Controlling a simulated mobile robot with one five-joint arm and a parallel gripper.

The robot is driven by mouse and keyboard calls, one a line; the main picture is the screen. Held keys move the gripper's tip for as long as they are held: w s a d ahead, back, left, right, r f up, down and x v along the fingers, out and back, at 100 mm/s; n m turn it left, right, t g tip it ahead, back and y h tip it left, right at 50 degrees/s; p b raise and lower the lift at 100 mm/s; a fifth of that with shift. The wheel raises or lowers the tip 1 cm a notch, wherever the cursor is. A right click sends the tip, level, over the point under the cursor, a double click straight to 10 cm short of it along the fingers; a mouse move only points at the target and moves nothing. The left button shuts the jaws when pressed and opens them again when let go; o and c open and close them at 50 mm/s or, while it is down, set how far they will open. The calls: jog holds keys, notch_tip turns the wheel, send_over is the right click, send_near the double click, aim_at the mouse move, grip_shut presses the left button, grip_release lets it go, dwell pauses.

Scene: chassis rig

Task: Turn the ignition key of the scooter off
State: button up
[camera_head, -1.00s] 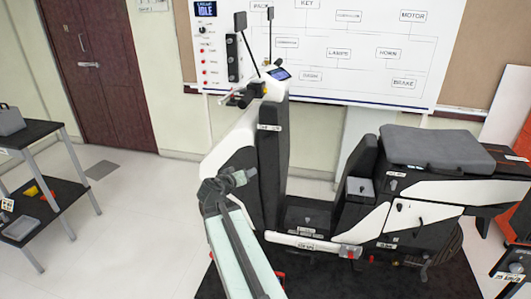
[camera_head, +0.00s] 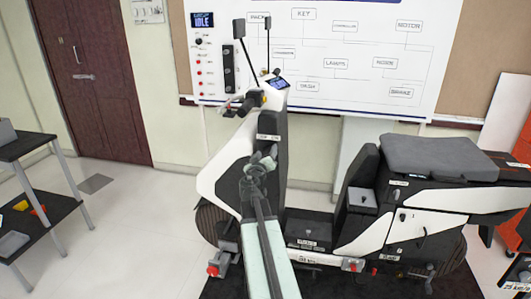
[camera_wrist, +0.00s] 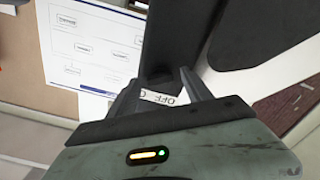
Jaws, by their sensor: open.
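The scooter (camera_head: 226,172) stands side-on, white and black, with its dark front column upright. A small white label (camera_head: 268,137) sits on the column; in the wrist view a label reading OFF (camera_wrist: 158,97) shows between my fingers. The ignition key itself cannot be made out; my gripper may hide it. My gripper (camera_head: 265,154) is in front of the column, just below the label in the picture. In the wrist view my gripper (camera_wrist: 160,86) has its fingers apart on either side of the label. Whether they touch anything cannot be told.
The seat (camera_head: 438,157) and rear body are at the right. The handlebar (camera_head: 247,101) and a small display (camera_head: 278,82) are above my gripper. A whiteboard (camera_head: 350,40) with a panel reading IDLE is behind. A shelf trolley (camera_head: 40,215) stands left; the floor between is clear.

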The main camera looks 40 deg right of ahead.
jog(key=shift+w+d, duration=0.1)
jog(key=shift+w, duration=0.05)
jog(key=shift+c, duration=0.4)
jog(key=c, duration=1)
jog(key=shift+s+d, duration=0.1)
jog(key=shift+s, duration=0.2)
grip_shut()
jog(key=shift+w, duration=0.25)
jog(key=shift+n, duration=0.4)
jog(key=n, duration=0.4)
jog(key=shift+n, duration=0.3)
jog(key=n, duration=0.6)
jog(key=shift+n, duration=0.4)
